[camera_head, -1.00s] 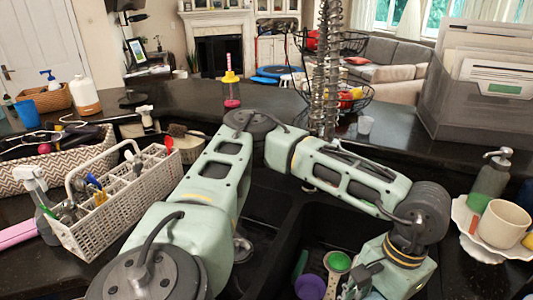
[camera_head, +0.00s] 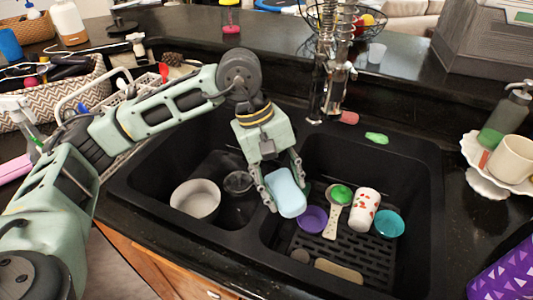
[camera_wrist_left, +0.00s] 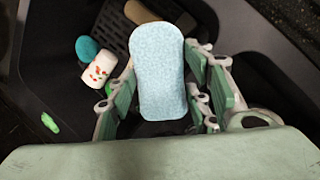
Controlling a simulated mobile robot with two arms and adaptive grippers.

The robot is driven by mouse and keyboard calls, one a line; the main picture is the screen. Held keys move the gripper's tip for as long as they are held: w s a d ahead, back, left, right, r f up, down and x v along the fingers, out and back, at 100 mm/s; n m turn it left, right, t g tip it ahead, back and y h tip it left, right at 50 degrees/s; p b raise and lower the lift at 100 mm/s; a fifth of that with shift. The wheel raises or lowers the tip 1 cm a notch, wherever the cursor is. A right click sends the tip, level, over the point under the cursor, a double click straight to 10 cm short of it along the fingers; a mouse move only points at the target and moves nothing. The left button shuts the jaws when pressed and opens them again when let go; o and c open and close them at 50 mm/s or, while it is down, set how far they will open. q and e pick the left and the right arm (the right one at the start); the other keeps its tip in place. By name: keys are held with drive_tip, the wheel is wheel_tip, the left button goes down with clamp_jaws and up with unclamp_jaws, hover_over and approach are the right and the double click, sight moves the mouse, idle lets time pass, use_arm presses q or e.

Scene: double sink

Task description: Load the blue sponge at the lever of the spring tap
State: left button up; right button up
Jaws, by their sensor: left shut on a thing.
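The blue sponge (camera_head: 285,192) is held between the fingers of my left gripper (camera_head: 283,190), over the divider and left part of the right basin. In the left wrist view the sponge (camera_wrist_left: 160,72) stands out lengthwise between the green finger pads. The chrome spring tap (camera_head: 325,70) stands behind the sink, above and to the right of the gripper, clear of the sponge. Its lever is hard to make out in the head view. My right gripper is not in view.
The right basin (camera_head: 425,190) holds a purple bowl (camera_head: 313,219), a green-headed brush (camera_head: 333,215), a patterned cup (camera_head: 365,210) and a teal cup (camera_head: 389,224). The left basin holds a white bowl (camera_head: 196,199). A green scrap (camera_head: 377,138) lies on the back ledge.

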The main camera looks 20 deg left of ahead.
use_arm(q)
drive_tip(key=w+n, duration=0.1)
drive_tip(key=n+t, duration=0.1)
drive_tip(key=w+n+t+b, duration=0.1)
drive_tip(key=n, duration=0.1)
drive_tip(key=shift+w+a+r+h, duration=0.3)
drive_tip(key=shift+h, duration=0.1)
drive_tip(key=shift+w+a+r+n+t+y, duration=0.1)
drive_tip(key=shift+w+a+n+t+y, duration=0.15)
drive_tip(key=shift+w+a+n+t, duration=0.6)
drive_tip(key=shift+w+a+r+n+t+y, duration=0.1)
drive_tip(key=shift+w+n+t+y, duration=0.2)
drive_tip(key=shift+w+n, duration=1.1)
drive_tip(key=shift+w+a+r+n+t+y, duration=0.15)
drive_tip(key=shift+w+a+n+t, duration=0.4)
drive_tip(key=shift+w, duration=0.95)
drive_tip(key=w+d+f, duration=0.2)
drive_tip(key=w+d, duration=0.1)
drive_tip(key=w, duration=0.6)
drive_tip(key=shift+b, duration=0.4)
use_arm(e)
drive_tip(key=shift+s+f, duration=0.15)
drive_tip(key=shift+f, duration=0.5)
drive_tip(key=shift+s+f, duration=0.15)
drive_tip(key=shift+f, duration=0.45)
